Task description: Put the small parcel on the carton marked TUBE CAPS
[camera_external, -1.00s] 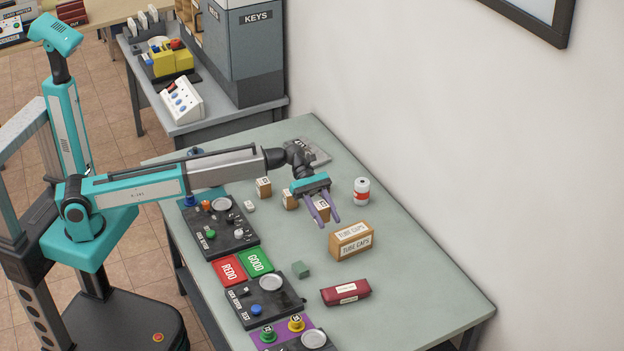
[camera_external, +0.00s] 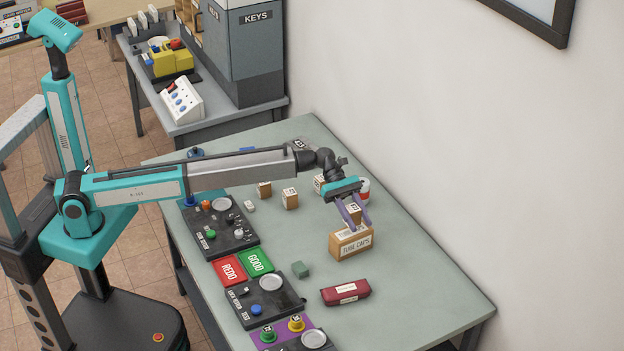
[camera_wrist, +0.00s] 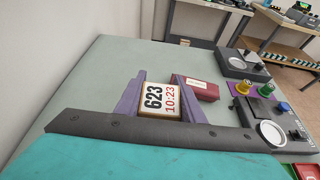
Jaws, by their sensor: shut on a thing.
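My gripper (camera_external: 361,227) is shut on a small brown parcel (camera_external: 353,212) with a white label. In the wrist view the parcel (camera_wrist: 162,101) sits between the two purple fingers, its label reading 623 and 10:23. The carton marked TUBE CAPS (camera_external: 356,247) stands on the table directly below the held parcel in the outside view. The fingertips overlap the carton's top in the picture. I cannot tell whether the parcel touches the carton. The carton is not clearly visible in the wrist view.
Other small parcels (camera_external: 290,199) stand left of the gripper. A white and red tin (camera_external: 365,187) is partly hidden behind it. Black panels (camera_external: 218,225) line the table's left edge. The table's right side is clear.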

